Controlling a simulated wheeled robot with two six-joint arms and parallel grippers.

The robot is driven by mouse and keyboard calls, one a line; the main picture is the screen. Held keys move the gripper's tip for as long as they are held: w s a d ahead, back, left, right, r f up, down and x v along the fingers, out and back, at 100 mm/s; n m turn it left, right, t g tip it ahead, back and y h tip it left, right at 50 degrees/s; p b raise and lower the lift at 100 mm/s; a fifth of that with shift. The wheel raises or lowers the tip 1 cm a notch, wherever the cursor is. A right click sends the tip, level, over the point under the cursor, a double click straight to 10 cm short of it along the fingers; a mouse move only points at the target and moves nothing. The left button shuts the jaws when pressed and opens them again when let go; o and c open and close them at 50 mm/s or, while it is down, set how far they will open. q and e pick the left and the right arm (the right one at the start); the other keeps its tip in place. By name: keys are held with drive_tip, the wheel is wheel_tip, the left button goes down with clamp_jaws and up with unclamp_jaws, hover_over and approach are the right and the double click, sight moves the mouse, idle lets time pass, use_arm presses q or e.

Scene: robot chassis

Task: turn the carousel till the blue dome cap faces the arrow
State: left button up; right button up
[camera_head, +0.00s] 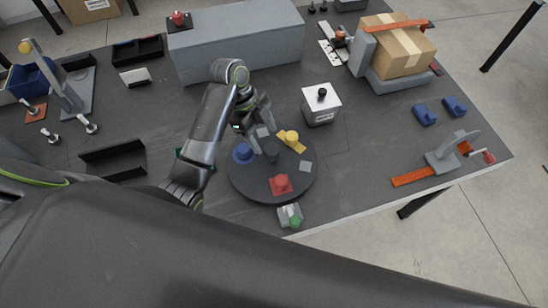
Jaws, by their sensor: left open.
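The carousel (246,186) is a round dark disc on the table with a dark central hub (271,151). The blue dome cap (242,153) sits on its left side. A yellow cap (290,138) sits at the far right, and a red cap (281,184) at the near side. A small grey block with a white and green top (290,216) stands at the near rim; I cannot make out an arrow on it. My left gripper (259,122) is open over the carousel's far edge, between the blue and yellow caps. My right gripper is out of view.
A white box with a black knob (321,103) stands behind the carousel to the right. A long grey block (240,47) and a cardboard box (403,55) are at the back. Blue pieces (424,115) lie at the right. Dark angled rails (113,160) lie at the left.

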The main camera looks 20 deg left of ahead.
sight(271, 148)
use_arm(q)
drive_tip(key=p+x, duration=0.1)
drive_tip(key=x, duration=0.7)
drive_tip(key=shift+d+f, duration=0.1)
drive_tip(key=shift+f, duration=0.25)
drive_tip(key=c, duration=1.3)
drive_tip(key=shift+c, duration=0.2)
